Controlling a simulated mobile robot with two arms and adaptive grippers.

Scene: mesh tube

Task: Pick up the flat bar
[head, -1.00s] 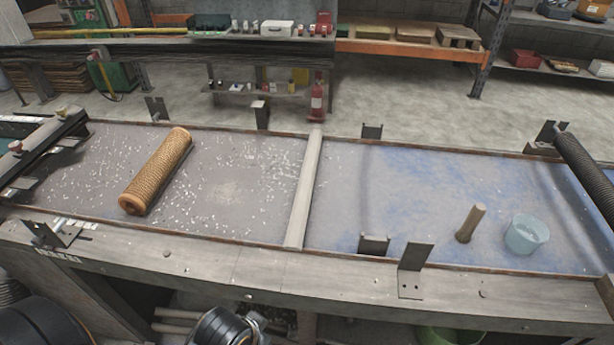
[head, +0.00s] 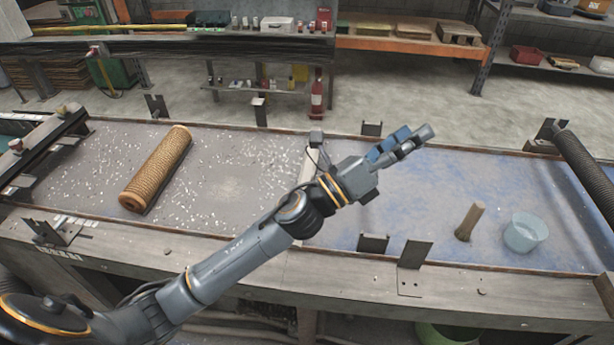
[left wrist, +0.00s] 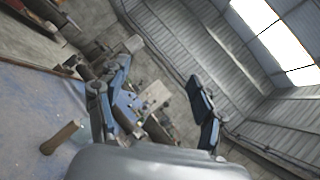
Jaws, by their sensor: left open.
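A pale flat bar (head: 307,172) lies across the middle of the table. My left arm now passes in front of it and hides most of it. My left gripper (head: 413,141) is to the right of the bar, over the blue-stained half of the table, and appears raised above it. In the left wrist view its two fingers (left wrist: 158,72) are spread apart with nothing between them. The bar cannot be made out in that view. My right gripper is not in view.
A brown mesh tube (head: 157,168) lies on the left half. Upright metal brackets (head: 415,254) line the table edges. A dark ribbed roller (head: 588,168) is at far right.

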